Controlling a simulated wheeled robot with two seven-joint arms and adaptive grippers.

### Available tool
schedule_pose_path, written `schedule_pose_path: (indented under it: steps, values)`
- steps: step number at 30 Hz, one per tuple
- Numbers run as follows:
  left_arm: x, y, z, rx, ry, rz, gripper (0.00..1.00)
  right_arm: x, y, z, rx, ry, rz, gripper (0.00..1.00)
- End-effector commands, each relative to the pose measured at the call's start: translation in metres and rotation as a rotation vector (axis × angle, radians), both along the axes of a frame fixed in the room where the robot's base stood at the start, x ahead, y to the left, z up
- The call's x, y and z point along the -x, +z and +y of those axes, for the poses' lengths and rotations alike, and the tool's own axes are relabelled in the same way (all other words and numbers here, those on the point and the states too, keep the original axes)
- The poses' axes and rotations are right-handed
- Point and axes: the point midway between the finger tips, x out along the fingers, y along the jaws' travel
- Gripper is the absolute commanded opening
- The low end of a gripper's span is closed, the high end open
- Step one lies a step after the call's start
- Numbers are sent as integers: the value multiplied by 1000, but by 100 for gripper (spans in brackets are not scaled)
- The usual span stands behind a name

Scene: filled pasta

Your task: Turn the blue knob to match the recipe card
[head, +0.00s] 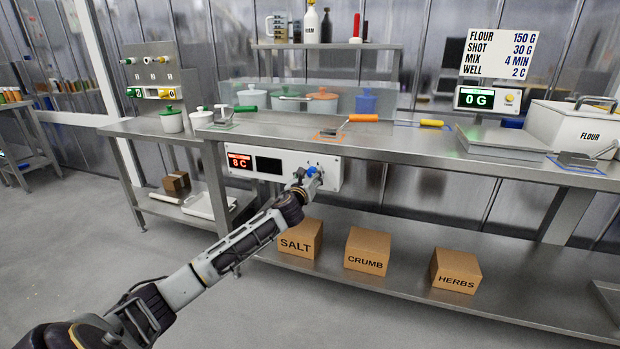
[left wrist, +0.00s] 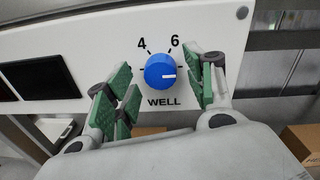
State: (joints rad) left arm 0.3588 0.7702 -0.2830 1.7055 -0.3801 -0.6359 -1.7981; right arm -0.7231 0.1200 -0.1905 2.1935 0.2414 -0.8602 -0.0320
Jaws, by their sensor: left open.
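The blue knob (left wrist: 160,72) sits on a white panel above the word WELL, with 4 and 6 marked above it. Its white pointer mark faces right and slightly down; any figures at the sides are hidden by my fingers. My left gripper (left wrist: 155,80) is open, with a green-padded finger on each side of the knob; I cannot tell whether they touch it. In the head view the knob (head: 311,171) is partly hidden by the gripper (head: 305,179). The red display (head: 240,161) reads 8 C. The recipe card (head: 500,53) reads WELL 2 C.
The white panel (head: 330,164) hangs under the steel counter's (head: 420,142) front edge. A dark blank display (head: 268,166) is beside the red one. Boxes marked SALT (head: 301,240), CRUMB (head: 368,250) and HERBS (head: 456,271) stand on the lower shelf. A scale (head: 490,100) reads 0 G.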

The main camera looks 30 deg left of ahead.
Motion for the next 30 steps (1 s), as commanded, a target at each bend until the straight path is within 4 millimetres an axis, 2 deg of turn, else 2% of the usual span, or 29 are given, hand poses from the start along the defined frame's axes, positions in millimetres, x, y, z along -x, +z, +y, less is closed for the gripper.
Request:
schedule_pose_path:
  steps: [10, 21, 30]
  values:
    - [-1, 0, 0, 0, -1, 0, 54, 2, -1, 0, -1, -1, 3, 0]
    - [-1, 0, 0, 0, -1, 0, 7, 0, 0, 0, -1, -1, 0, 0]
    - [-1, 0, 0, 18, 0, -3, 7, -4, 5, 1, -2, -4, -6, 0]
